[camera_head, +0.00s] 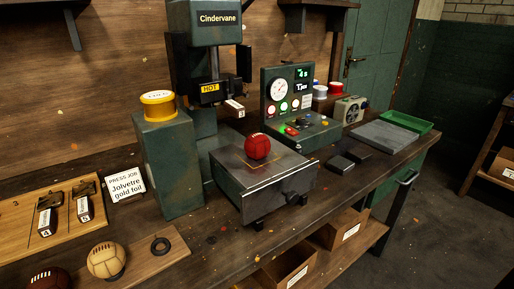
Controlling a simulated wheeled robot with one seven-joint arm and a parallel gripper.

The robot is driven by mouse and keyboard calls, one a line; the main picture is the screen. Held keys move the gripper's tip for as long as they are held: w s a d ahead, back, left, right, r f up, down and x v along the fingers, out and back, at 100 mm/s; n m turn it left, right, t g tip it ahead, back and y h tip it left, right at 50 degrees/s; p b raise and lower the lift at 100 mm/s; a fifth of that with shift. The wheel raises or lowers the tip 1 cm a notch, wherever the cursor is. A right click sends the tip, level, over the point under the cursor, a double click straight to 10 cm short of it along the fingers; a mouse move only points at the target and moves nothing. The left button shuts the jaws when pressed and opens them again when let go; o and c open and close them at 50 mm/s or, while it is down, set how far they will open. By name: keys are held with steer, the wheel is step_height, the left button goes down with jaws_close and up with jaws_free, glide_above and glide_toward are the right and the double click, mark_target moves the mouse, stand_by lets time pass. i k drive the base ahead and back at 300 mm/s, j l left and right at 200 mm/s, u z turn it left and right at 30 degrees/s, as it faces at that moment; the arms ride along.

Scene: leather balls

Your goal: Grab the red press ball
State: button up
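The red ball (257,147) sits on top of the dark grey press bed (252,184), in the middle of the bench. Several wooden-handled or metal press parts stand around it, and the press head marked "Cindervane" (218,18) is behind it to the left. A block labelled "HOT" (209,91) hangs from the press, up and to the left of the ball. Nothing touches the ball from above. My gripper is not in view.
A green pillar with a yellow roll (158,104) stands left of the bed. A control panel (292,100) stands behind right. A tan ball (106,260) and dark brown ball (48,278) are front left. A green tray (405,122) lies at right.

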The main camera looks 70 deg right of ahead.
mark_target(257, 146)
steer(key=j+z, duration=0.1)
steer(key=z, duration=0.3)
steer(key=j+z, duration=0.1)
steer(key=z, duration=0.3)
